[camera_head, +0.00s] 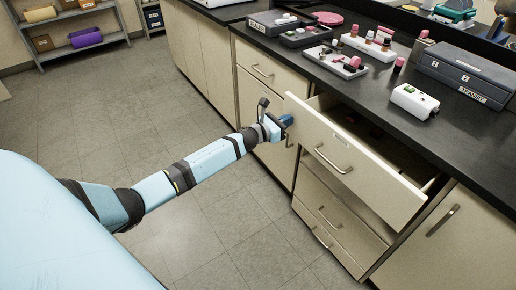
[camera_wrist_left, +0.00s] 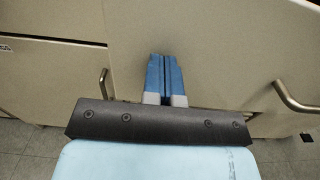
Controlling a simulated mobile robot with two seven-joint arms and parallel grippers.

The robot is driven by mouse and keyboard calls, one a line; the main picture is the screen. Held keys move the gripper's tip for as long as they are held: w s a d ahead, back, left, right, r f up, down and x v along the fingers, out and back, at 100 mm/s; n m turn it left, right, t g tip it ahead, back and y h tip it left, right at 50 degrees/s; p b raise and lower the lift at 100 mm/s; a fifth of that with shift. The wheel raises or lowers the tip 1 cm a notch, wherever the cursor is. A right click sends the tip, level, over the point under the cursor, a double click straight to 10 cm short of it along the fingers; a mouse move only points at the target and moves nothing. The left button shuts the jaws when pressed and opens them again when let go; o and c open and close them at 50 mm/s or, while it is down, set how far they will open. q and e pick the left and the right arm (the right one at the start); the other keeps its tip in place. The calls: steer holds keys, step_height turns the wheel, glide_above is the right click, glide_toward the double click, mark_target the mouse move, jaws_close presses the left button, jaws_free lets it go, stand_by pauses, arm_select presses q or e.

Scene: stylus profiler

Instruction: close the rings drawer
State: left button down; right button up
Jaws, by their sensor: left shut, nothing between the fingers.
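A beige drawer (camera_head: 365,165) under the black counter is pulled well out in the head view, with a bar handle (camera_head: 333,160) on its front. I cannot read its label, so I cannot confirm that it is the rings drawer. My left gripper (camera_head: 287,120) is at the left end of this drawer front. In the left wrist view its blue fingers (camera_wrist_left: 164,72) are shut together and empty, pointing at a beige panel (camera_wrist_left: 215,60). I cannot tell whether they touch it. A bar handle shows to their right (camera_wrist_left: 296,101). My right gripper is out of view.
Below are further drawers (camera_head: 340,222), the middle one seemingly slightly out. The black counter (camera_head: 385,84) holds a white device (camera_head: 414,101), a grey box labelled transit (camera_head: 466,74) and trays of small items (camera_head: 343,62). The tiled floor (camera_head: 220,215) in front is clear.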

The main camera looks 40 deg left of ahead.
arm_select(q)
steer(key=b, duration=0.5)
glide_toward(314, 106)
steer(key=w+d, duration=0.1)
steer(key=w, duration=0.1)
steer(key=w+d, duration=0.2)
steer(key=shift+w+d+r, duration=0.15)
steer(key=shift+w+r, duration=0.05)
steer(key=shift+r, duration=0.05)
steer(key=shift+b+x, duration=0.4)
steer(key=shift+x, duration=0.65)
steer(key=shift+w+d+r, duration=0.1)
steer(key=shift+w, duration=0.15)
steer(key=shift+w+r, duration=0.1)
steer(key=shift+w, duration=0.05)
steer(key=shift+r, duration=0.25)
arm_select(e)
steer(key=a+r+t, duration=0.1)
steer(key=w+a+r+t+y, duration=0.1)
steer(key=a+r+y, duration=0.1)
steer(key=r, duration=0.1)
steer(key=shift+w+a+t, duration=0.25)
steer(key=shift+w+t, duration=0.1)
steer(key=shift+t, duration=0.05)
